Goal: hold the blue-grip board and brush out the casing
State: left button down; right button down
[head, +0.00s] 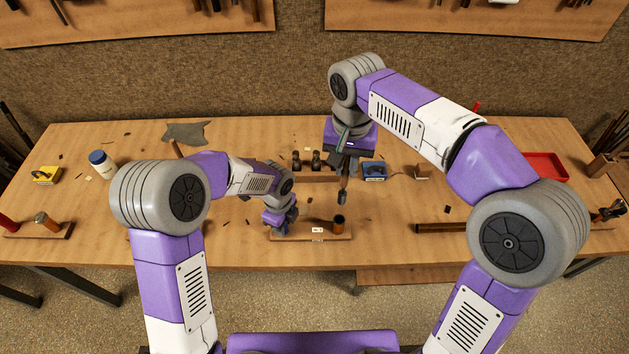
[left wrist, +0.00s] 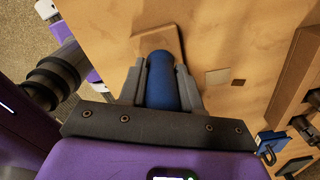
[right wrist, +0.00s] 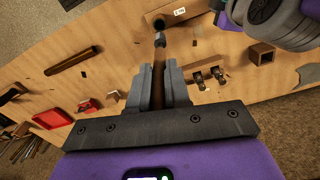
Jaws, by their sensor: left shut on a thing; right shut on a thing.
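The board (head: 311,237) lies near the table's front edge, with a white label on it. A copper-brown casing (head: 339,226) stands upright toward its right end. My left gripper (head: 281,219) is shut on the blue grip (left wrist: 162,82) at the board's left end. My right gripper (head: 345,160) is shut on the brush (head: 342,196), which points down with its dark head above and slightly behind the casing, apart from it in the head view. The brush (right wrist: 158,70) also shows between the fingers in the right wrist view, its head overlapping the board's far area.
Behind the board stand a wooden block (head: 318,178) with several dark valve parts and a blue box (head: 373,171). A brown rod (head: 440,228) lies to the right, a red tray (head: 545,166) farther right. A blue-lidded jar (head: 101,164) and a yellow item (head: 46,175) are left.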

aim_at(343, 194)
jog(key=shift+s+f, duration=0.1)
jog(key=shift+f, duration=4)
jog(key=shift+f, duration=2.35)
jog(key=shift+r, duration=2.4)
jog(key=shift+f, duration=0.15)
jog(key=shift+f, duration=2.4)
